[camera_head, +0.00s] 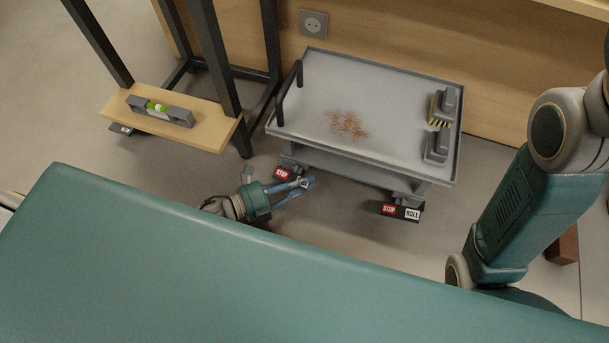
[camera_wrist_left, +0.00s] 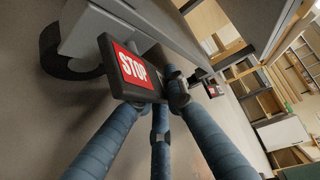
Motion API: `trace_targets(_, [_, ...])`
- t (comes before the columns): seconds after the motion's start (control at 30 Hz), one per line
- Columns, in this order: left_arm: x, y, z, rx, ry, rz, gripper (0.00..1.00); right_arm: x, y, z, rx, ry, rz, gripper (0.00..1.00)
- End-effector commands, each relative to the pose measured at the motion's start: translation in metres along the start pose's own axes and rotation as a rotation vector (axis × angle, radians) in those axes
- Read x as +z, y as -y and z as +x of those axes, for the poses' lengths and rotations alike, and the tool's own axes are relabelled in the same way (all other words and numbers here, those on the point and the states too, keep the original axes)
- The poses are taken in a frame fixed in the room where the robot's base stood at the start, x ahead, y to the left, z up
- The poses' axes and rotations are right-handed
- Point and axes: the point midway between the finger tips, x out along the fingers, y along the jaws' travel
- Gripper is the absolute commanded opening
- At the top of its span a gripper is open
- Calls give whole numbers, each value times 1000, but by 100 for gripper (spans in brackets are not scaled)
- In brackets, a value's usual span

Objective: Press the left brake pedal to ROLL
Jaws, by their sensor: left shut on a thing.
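The left brake pedal (camera_head: 282,174) is a dark rocker at the cart's near left corner, with a red STOP label on its left end. It also shows large in the wrist view (camera_wrist_left: 131,69). My left gripper (camera_head: 307,183) is low over the floor, its blue fingers shut at the pedal's right end. In the wrist view the fingertips (camera_wrist_left: 166,85) meet the end away from STOP and cover the ROLL label there. I cannot tell which way the pedal tilts. My right gripper is not in view; only its arm shows on the right.
The grey cart (camera_head: 370,85) bears a brown scatter, a brush (camera_head: 440,108) and a grey block. Its right brake pedal (camera_head: 402,212) shows STOP and ROLL. Bare floor lies between the two pedals.

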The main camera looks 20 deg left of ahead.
Motion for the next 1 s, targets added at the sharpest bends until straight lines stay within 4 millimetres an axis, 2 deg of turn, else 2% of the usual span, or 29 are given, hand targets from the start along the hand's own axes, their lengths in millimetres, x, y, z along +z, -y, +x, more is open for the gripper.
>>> trace_targets(0.3, [1,-1,0,7,0,12,0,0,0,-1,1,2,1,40])
trace_targets(0.33, [1,-1,0,7,0,12,16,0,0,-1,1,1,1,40])
trace_targets(0.4, [1,-1,0,7,0,12,30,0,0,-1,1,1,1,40])
trace_targets(0.43, [1,-1,0,7,0,11,31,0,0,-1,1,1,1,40])
trace_targets(0.77, [0,-1,-3,7,0,10,31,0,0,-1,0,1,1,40])
trace_targets(0.87, [0,-2,-14,9,0,10,31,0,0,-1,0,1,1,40])
trace_targets(1.0, [0,-2,-42,10,0,9,31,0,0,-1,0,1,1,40])
